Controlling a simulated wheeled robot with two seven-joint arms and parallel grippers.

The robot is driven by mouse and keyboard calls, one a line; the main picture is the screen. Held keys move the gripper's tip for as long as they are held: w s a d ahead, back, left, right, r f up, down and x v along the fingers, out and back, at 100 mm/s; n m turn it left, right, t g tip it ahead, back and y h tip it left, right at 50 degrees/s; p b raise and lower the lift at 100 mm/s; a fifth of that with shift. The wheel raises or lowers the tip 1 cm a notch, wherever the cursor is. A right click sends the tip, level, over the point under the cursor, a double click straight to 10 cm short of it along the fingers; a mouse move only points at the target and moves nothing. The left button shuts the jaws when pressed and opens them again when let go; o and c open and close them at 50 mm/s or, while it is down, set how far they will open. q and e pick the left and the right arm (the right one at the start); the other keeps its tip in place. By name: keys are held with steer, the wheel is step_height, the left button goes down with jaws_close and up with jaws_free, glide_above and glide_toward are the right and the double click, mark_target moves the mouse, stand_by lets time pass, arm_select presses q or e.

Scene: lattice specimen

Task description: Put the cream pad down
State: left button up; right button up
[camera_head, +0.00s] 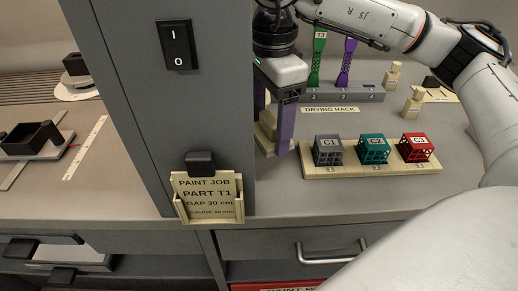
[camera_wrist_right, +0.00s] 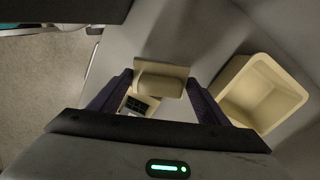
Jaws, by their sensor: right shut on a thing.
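My right gripper (camera_head: 274,142) points down beside the grey pillar, low over the counter. It also shows in the wrist view (camera_wrist_right: 160,82), where its two purple fingers are shut on the cream pad (camera_wrist_right: 160,77). The pad is a small pale block held between the fingertips. In the head view, cream surfaces show between and behind the fingers, partly hidden by the near finger and the pillar. I cannot tell whether the pad touches the counter. My left gripper is not in view.
An open cream bin (camera_wrist_right: 263,92) lies right of the fingers in the wrist view. The sample board (camera_head: 370,168) with cubes C1, C2 and C3 stands right of the gripper. The drying rack (camera_head: 345,94) is behind. The pillar (camera_head: 185,110) stands close on the left.

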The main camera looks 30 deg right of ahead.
mark_target(270, 118)
steer(key=shift+a+f, duration=0.1)
steer(key=shift+f, duration=3.2)
steer(key=o, duration=0.9)
steer(key=shift+r, duration=0.15)
step_height(270, 118, up, 12)
steer(key=shift+r, duration=0.1)
